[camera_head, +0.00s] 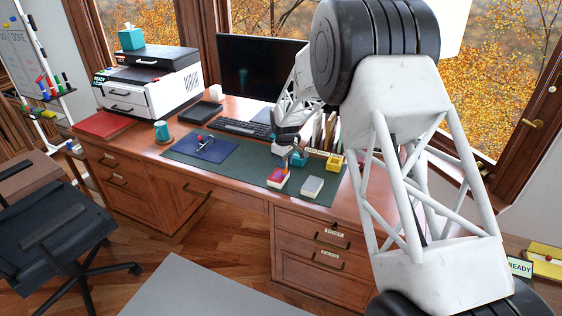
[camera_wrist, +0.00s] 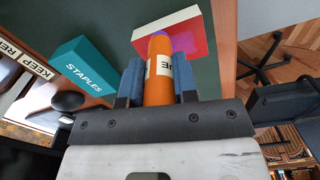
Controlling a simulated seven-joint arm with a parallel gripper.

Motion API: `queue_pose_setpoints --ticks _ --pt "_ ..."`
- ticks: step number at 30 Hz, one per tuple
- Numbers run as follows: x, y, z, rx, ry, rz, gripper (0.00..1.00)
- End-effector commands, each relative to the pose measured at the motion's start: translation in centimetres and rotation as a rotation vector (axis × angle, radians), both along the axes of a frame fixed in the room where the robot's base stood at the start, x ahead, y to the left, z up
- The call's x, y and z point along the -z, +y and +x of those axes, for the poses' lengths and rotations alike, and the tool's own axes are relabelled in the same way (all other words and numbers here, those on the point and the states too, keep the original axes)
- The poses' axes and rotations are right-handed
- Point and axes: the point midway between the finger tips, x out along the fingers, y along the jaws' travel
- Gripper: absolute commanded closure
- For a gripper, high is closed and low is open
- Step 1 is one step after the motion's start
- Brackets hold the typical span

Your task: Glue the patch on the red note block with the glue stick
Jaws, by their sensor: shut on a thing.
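The red note block (camera_head: 275,184) lies on the green desk mat, near its front edge. In the wrist view the red note block (camera_wrist: 198,31) has a pale side and a purple patch (camera_wrist: 186,43) on its red top. My gripper (camera_wrist: 160,83) is shut on the orange glue stick (camera_wrist: 158,72), one blue finger on each side. The glue stick's far end, with a purple tip, is over the block beside the patch; I cannot tell whether it touches. In the head view my gripper (camera_head: 285,155) is just above the block, and the glue stick is mostly hidden.
A teal staples box (camera_head: 299,159) stands close behind the block; its label reads in the wrist view (camera_wrist: 82,72). A pale block (camera_head: 312,187) lies to the right, a yellow holder (camera_head: 335,162) beyond. A blue folder (camera_head: 203,148) lies left; the mat (camera_head: 245,168) between is clear.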

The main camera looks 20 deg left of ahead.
Motion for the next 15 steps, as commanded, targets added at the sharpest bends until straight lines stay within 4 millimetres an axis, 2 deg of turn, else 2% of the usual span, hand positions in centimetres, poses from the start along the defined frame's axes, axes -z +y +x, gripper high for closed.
queue_pose_setpoints --ticks 15 --pt "0.0 3.6 0.1 -0.002 -0.001 0.001 1.00"
